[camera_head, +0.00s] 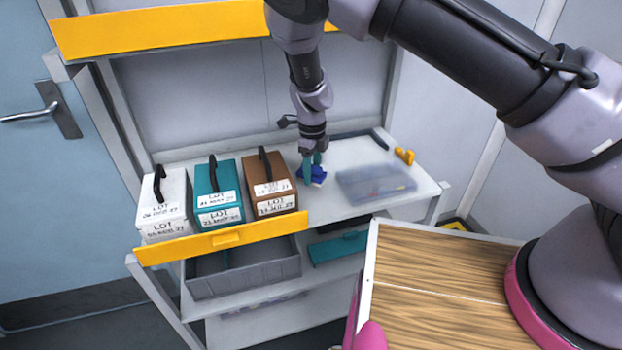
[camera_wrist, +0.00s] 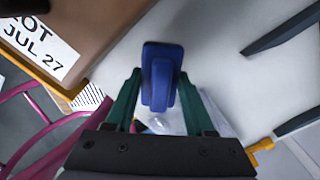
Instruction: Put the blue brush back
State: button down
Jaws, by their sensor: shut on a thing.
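The blue brush (camera_head: 318,175) is at the upper white shelf, just right of the brown box. In the wrist view the blue brush (camera_wrist: 161,72) lies between the two green fingers of my gripper (camera_wrist: 159,88). My gripper (camera_head: 311,160) points down over the shelf and is shut on the brush. I cannot tell whether the brush touches the shelf surface. Its underside is hidden.
White (camera_head: 163,212), teal (camera_head: 216,190) and brown (camera_head: 267,182) LOT-labelled boxes with black handles stand left of the brush. A translucent case (camera_head: 376,184), a yellow piece (camera_head: 404,155) and a dark bar (camera_head: 352,135) lie right. A grey bin (camera_head: 245,275) sits below.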

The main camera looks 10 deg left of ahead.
jog(key=shift+w+a+f, duration=0.1)
jog(key=shift+w+a, duration=0.2)
jog(key=shift+w, duration=0.15)
jog(key=shift+f, duration=1.65)
jog(key=shift+c, duration=1.3)
grip_release()
jog(key=shift+f, duration=0.1)
jog(key=shift+s, duration=0.1)
notch_tip(320, 180, up, 8)
jog(key=shift+f, duration=0.1)
jog(key=shift+d, duration=0.1)
